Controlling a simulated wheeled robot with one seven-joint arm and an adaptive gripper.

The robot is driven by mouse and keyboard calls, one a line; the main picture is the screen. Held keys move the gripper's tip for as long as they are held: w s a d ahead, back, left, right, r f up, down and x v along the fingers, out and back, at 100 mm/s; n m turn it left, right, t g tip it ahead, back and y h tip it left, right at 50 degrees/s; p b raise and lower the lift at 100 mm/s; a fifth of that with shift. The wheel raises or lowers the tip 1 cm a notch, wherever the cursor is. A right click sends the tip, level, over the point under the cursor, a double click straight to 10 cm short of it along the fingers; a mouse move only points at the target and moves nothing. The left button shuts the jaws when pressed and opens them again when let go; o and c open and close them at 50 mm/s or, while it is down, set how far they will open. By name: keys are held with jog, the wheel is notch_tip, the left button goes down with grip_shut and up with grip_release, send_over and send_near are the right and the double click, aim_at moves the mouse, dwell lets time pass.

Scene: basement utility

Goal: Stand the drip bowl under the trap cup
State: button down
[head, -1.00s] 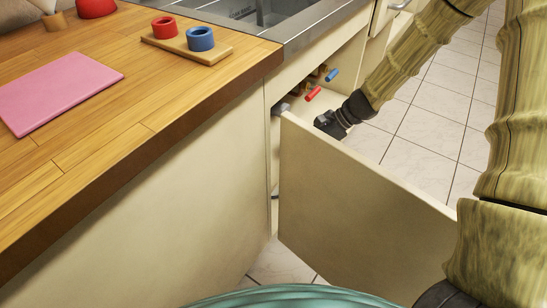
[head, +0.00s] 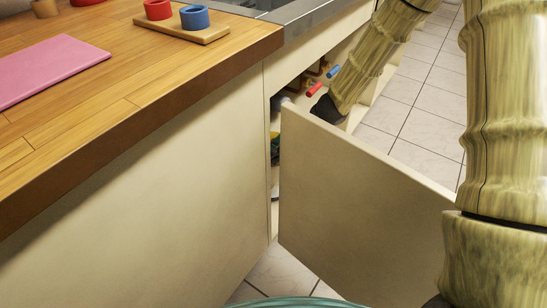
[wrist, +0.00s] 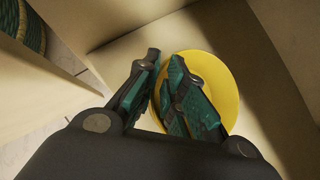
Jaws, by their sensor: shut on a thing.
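The yellow drip bowl (wrist: 222,72) shows in the wrist view inside the pale cabinet, seen from above, partly covered by my fingers. My gripper (wrist: 164,72) has its two teal-padded fingers at the left side of the bowl, one outside the edge and one over the inside, shut on its rim. In the head view the open cabinet door hides my gripper and nearly all of the bowl. Only a sliver of yellow and teal shows in the gap beside the door. I cannot make out the trap cup in either view.
The open cabinet door (head: 360,200) stands between my body and the cabinet inside. Red (head: 314,90) and blue (head: 333,71) valve handles stick out under the sink near my arm. The wooden counter (head: 130,125) bears a pink board (head: 45,72). Tiled floor (head: 425,110) lies to the right.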

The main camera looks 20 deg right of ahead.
dwell(0.3)
jog(key=c, duration=1.5)
grip_release()
jog(key=shift+d+r, duration=0.1)
jog(key=shift+r, duration=0.15)
jog(key=p+v, duration=0.4)
jog(key=v, duration=0.7)
jog(key=shift+d+r+p, duration=0.15)
jog(key=shift+r+p, duration=0.05)
jog(key=shift+p, duration=0.2)
jog(key=shift+s, duration=0.15)
